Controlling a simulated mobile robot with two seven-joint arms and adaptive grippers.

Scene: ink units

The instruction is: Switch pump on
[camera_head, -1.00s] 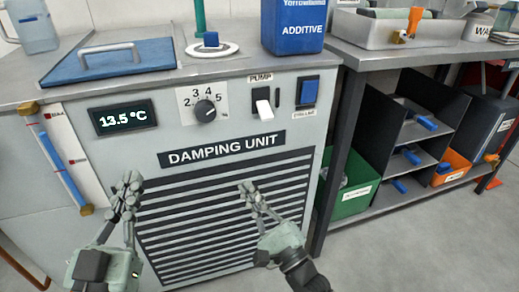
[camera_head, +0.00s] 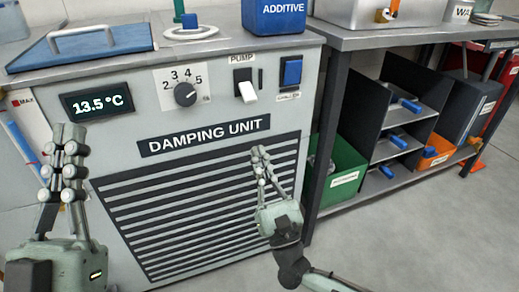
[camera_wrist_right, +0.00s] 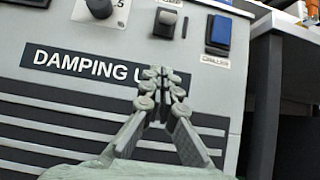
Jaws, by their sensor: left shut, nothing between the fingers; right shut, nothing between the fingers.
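The lever sticks out and downward. My left gripper (camera_head: 67,140) is shut and empty, below the 13.5 °C display.
A blue switch (camera_head: 291,72) sits right of the pump switch, and a black dial (camera_head: 185,94) sits to its left. A blue lid (camera_head: 80,48) and a blue additive container (camera_head: 273,16) are on top. A shelf table (camera_head: 420,36) stands at the right.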

